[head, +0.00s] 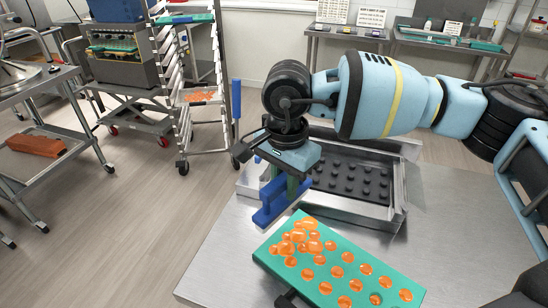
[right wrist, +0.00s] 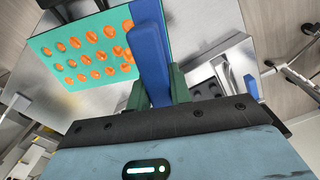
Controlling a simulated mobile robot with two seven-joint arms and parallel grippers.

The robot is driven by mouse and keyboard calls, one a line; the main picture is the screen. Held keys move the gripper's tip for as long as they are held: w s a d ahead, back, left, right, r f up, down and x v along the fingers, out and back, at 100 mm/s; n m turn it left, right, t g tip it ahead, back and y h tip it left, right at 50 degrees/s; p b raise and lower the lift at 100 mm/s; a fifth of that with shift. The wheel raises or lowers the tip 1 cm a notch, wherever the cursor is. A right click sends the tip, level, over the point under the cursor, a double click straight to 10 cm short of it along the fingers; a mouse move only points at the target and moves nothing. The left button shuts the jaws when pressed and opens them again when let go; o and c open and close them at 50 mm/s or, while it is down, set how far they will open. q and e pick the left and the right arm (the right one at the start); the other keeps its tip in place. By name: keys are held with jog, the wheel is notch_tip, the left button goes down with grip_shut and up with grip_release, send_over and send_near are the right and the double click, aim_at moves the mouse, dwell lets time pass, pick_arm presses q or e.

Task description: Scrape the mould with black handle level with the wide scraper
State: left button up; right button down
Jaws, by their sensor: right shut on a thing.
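The mould (head: 330,245) is a teal tray with rows of round cavities holding orange gummy mix. Orange blobs are heaped at its far left end, and its black handle (head: 286,299) shows at the near edge. It also shows in the right wrist view (right wrist: 72,78). My right gripper (head: 287,186) has green fingers shut on the blue wide scraper (head: 272,213), just beyond the mould's far left end. In the right wrist view the scraper (right wrist: 150,50) stands out from between the fingers (right wrist: 157,88). I cannot tell whether it touches the mould. My left gripper is out of view.
A metal tray with a dark studded bed (head: 350,183) stands on the steel table (head: 215,272) behind the mould. A blue upright handle (head: 236,98) shows left of my right wrist. A rack trolley (head: 178,85) stands beyond the table. Bare tabletop lies left of the mould.

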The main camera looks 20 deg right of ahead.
jog(key=shift+w+r, duration=0.1)
jog(key=shift+w, duration=0.2)
jog(key=shift+s+r, duration=0.1)
jog(key=shift+s, duration=0.2)
jog(key=shift+w+f, duration=0.1)
jog(key=shift+f, duration=0.95)
